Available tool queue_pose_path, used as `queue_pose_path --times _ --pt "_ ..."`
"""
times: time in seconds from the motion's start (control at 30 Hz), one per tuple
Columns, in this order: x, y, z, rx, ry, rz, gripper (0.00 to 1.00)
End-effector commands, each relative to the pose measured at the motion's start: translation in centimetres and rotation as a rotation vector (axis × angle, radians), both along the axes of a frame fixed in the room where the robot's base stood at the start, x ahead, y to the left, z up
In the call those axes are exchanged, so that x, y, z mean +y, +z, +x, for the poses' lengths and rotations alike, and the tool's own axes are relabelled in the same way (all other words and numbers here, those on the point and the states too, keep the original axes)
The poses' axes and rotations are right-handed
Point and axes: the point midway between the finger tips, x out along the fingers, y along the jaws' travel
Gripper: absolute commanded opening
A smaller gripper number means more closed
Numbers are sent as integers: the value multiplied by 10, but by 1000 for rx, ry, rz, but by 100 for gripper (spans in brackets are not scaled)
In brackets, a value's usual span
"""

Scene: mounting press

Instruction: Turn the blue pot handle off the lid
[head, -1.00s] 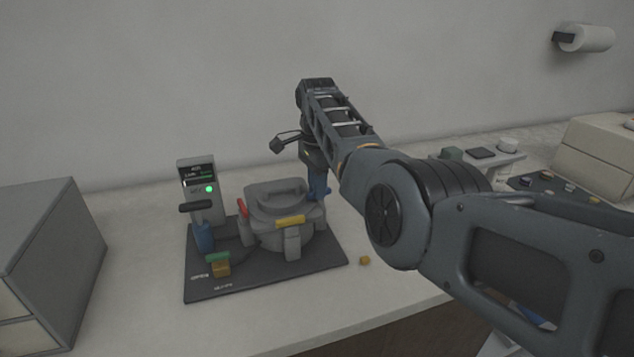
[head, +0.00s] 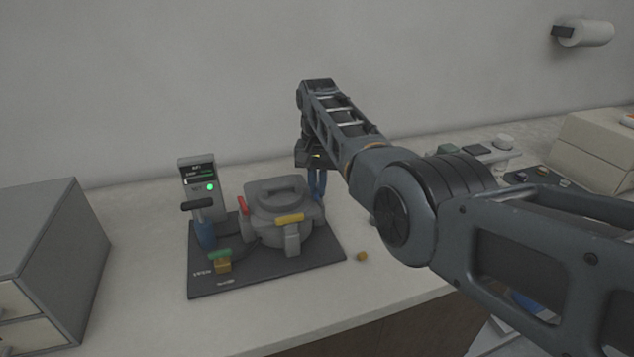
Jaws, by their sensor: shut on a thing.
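The grey pot (head: 283,226) stands on a dark mat (head: 262,277), its lid (head: 277,192) on top with a grey loop grip. A red handle (head: 243,206) is at the lid's left and a yellow handle (head: 289,219) at its front. My gripper (head: 317,190) points down at the pot's back right edge. It is shut on the blue pot handle, which I cannot tell apart clearly from the blue parts at the fingertips. The fingers' contact is small and partly hidden.
A control post (head: 201,183) with a lit green lamp, a blue cylinder (head: 205,234) and a green-topped block (head: 221,262) stand left of the pot. Grey drawers (head: 45,245) stand at far left.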

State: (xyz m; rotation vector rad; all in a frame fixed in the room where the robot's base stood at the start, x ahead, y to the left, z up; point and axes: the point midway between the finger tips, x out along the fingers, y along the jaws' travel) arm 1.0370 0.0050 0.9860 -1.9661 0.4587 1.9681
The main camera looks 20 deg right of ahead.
Motion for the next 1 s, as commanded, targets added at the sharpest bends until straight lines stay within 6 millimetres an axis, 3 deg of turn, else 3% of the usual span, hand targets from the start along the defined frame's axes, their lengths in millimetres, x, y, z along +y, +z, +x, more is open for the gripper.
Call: queue_pose_path --times 0.4,1.0 --pt "-2 2 1 -4 253 -1 0" --pt "-2 2 1 -6 319 -1 0"
